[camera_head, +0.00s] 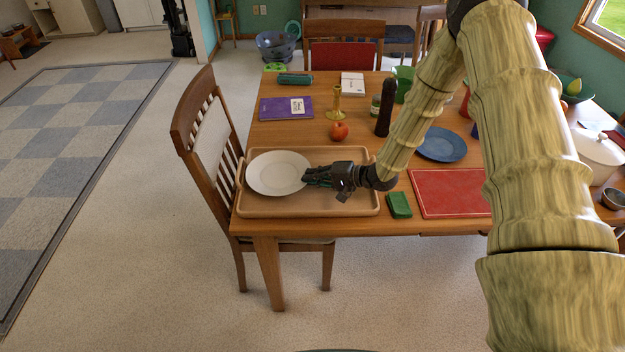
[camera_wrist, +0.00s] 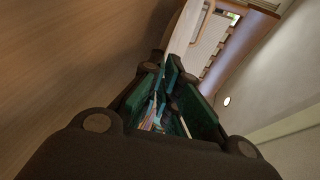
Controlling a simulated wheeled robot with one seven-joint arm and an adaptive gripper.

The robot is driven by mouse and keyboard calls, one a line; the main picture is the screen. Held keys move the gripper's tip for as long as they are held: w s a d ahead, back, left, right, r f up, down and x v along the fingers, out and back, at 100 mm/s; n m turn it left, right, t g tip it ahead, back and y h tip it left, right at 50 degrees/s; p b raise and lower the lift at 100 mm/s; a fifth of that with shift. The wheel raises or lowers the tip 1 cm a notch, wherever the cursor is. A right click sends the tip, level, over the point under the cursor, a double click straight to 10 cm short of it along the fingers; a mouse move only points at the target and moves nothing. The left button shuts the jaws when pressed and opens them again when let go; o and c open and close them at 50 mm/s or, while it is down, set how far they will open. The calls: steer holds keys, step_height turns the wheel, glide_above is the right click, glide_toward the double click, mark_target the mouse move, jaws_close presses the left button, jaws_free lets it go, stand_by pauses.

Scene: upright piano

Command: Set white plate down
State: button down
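The white plate (camera_head: 278,173) is over the left part of the wooden tray (camera_head: 300,207) on the table. My gripper (camera_head: 308,178) comes in from the right and meets the plate's right rim. In the wrist view the plate (camera_wrist: 185,28) shows as a pale strip running to the fingertips (camera_wrist: 172,72). The fingers appear shut on its rim. The plate looks roughly level. I cannot tell whether its underside touches the tray.
A green sponge-like block (camera_head: 399,205) and a red board (camera_head: 450,193) lie right of the tray. An apple (camera_head: 339,131), a yellow candlestick (camera_head: 336,103) and a dark upright cylinder (camera_head: 385,108) stand behind it. A chair (camera_head: 207,150) stands at the table's left edge.

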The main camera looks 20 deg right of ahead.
steer(key=shift+f, duration=0.85)
steer(key=c, duration=1.9)
jaws_free()
steer(key=shift+f, duration=0.1)
steer(key=shift+d, duration=0.15)
steer(key=b+v, duration=0.1)
steer(key=v, duration=1.1)
